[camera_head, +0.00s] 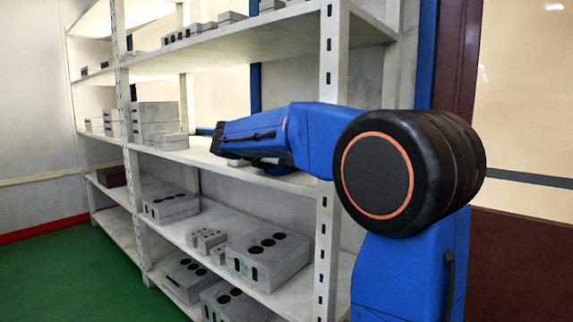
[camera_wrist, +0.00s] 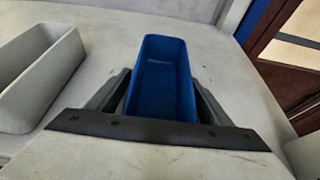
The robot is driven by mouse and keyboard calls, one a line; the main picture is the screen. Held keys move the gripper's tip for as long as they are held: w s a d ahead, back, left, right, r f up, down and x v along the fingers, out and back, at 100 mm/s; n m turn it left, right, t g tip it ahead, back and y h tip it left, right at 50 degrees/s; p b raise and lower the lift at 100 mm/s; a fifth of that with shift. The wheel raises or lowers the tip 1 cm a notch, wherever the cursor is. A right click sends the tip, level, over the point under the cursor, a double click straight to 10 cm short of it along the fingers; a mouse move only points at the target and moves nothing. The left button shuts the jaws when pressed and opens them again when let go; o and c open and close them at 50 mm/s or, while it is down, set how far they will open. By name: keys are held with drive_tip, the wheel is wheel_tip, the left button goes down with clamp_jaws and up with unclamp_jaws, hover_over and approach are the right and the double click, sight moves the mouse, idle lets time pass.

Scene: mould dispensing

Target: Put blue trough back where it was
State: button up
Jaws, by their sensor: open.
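The blue trough (camera_wrist: 162,85) stands on the white shelf (camera_wrist: 225,55) in the wrist view, its long side running away from me. My gripper (camera_wrist: 160,90) is open, with one dark finger on each side of the trough. I cannot tell whether the fingers touch its walls. The trough's near end is hidden behind the gripper's dark crossbar. In the head view, my blue arm reaches into the middle shelf of the rack and hides the gripper and the trough.
A grey trough (camera_wrist: 40,75) stands on the shelf to the left of the blue one. The rack's front upright (camera_head: 328,225) is close to my arm. Grey mould blocks (camera_head: 268,258) stand on the lower shelf. Stacked grey boxes (camera_head: 157,122) stand further left.

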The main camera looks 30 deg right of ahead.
drive_tip(key=v, duration=1.2)
drive_tip(key=shift+a, duration=0.1)
